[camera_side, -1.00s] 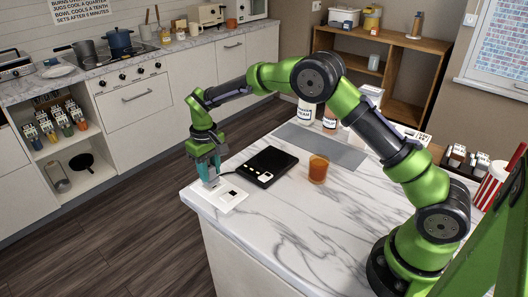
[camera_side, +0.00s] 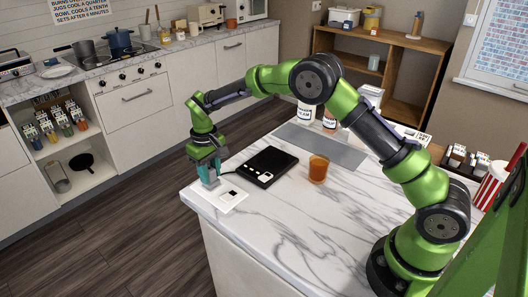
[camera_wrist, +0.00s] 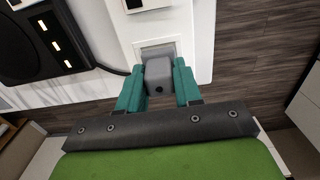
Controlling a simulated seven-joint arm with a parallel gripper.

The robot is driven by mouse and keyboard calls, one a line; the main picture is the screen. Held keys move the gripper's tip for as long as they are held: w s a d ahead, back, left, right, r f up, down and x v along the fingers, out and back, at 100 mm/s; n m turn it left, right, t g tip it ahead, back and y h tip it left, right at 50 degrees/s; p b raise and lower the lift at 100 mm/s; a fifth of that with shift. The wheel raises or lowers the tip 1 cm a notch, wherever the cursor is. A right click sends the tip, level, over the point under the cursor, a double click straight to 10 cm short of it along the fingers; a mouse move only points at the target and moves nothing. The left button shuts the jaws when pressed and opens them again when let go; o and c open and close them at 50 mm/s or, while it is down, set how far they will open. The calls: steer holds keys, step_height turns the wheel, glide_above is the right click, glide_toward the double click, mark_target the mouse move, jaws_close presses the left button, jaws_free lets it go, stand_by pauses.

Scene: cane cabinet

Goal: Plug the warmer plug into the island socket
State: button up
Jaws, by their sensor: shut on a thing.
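My gripper (camera_side: 208,178) is shut on the grey warmer plug (camera_wrist: 159,74), with one teal finger on each side. The plug sits over the near square recess of the white island socket plate (camera_side: 233,205). It hides part of that recess, and I cannot tell whether it is inserted or just above it.
A glass of orange drink (camera_side: 318,169) stands right of the warmer. A grey mat (camera_side: 322,146) and bottles (camera_side: 329,120) are behind. The socket is near the corner of the marble island top (camera_side: 290,215), whose front area is clear.

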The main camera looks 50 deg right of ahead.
steer(key=shift+f, duration=0.25)
steer(key=o, duration=1.2)
steer(key=shift+c, duration=0.2)
steer(key=shift+r, duration=0.1)
step_height(320, 180, up, 16)
steer(key=s+d+r+m+t, duration=0.1)
steer(key=s+t, duration=0.1)
steer(key=s, duration=0.8)
steer(key=s+d+r+m+t+y, duration=0.1)
steer(key=s+r+t, duration=0.1)
steer(key=s, duration=0.8)
steer(key=s+d+r+m+t+y, duration=0.1)
steer(key=s+d+r+m+t, duration=0.1)
steer(key=s, duration=0.8)
steer(key=shift+r+t, duration=0.25)
steer(key=shift+t, duration=0.35)
